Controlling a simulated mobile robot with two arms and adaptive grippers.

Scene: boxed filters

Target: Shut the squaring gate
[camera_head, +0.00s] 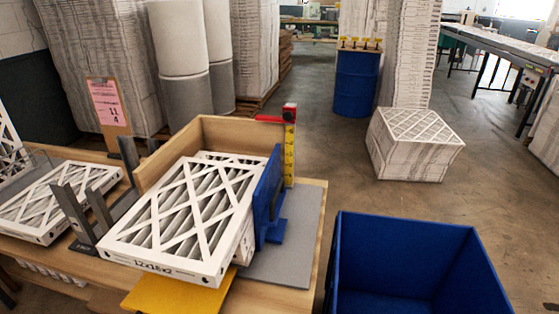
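The blue upright panel (267,196), which looks like the squaring gate, stands along the right side of a stack of white-framed pleated filters (186,212). A blue foot or handle sticks out from its right side onto a grey plate. Whether the panel touches the filters cannot be told. The stack sits in a corner of wooden walls (222,136), and the top filter overhangs toward the front, with printed size marking on its front edge. Neither of my grippers is in view.
Grey metal uprights (74,216) stand left of the stack, near another filter (60,200). A yellow ruler post with a red top (290,145) rises behind the panel. The grey plate (292,245) is bare at right. A blue bin (405,235) stands beyond the table's right edge.

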